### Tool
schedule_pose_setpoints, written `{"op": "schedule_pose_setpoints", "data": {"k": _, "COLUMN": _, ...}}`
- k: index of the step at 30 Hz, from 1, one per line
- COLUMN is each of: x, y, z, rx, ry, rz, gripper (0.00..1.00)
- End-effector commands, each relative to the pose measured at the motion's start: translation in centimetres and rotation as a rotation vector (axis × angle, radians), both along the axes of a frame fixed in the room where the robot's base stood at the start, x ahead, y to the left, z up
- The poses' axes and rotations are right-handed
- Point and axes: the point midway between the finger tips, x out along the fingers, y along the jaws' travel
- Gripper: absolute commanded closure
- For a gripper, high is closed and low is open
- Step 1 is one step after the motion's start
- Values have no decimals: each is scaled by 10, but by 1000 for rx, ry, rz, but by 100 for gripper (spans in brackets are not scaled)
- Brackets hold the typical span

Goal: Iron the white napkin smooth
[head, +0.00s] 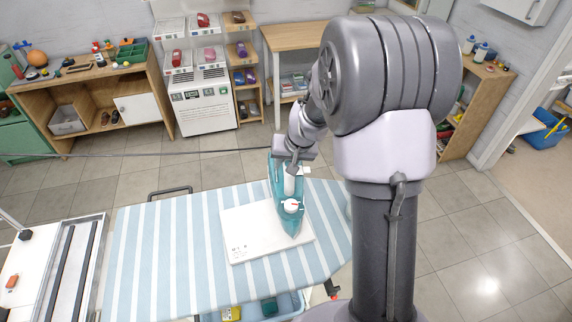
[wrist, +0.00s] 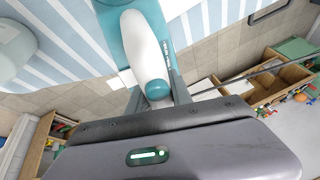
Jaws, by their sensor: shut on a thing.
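A teal and white iron (head: 290,205) rests on the white napkin (head: 240,240), over its right part, with its tip pointing toward the napkin's front right edge. The napkin lies flat on the blue-and-white striped ironing board (head: 150,265); small dark marks show near its front left corner. The part under the iron is hidden. My gripper (head: 292,160) is shut on the iron's handle at its back end. In the wrist view the white handle (wrist: 147,45) stands between the gripper's fingers (wrist: 157,88).
A dark cord (head: 150,154) stretches across behind the board. A metal rack (head: 65,265) stands at the left. Wooden shelves (head: 130,85), a white cabinet (head: 202,100) and a wooden table (head: 290,40) line the back wall. Bare striped cover lies left of the napkin.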

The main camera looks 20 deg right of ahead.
Motion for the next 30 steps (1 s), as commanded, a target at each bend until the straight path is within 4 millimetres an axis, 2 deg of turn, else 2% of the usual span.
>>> {"op": "schedule_pose_setpoints", "data": {"k": 1, "x": 1, "y": -1, "z": 10, "rx": -1, "ry": -3, "rz": 0, "gripper": 100}}
{"op": "schedule_pose_setpoints", "data": {"k": 3, "x": 2, "y": 0, "z": 17, "rx": 0, "ry": -3, "rz": 0, "gripper": 100}}
{"op": "schedule_pose_setpoints", "data": {"k": 10, "x": 4, "y": -1, "z": 34, "rx": -1, "ry": -4, "rz": 3, "gripper": 100}}
{"op": "schedule_pose_setpoints", "data": {"k": 30, "x": 4, "y": -1, "z": 37, "rx": 0, "ry": -3, "rz": 3, "gripper": 100}}
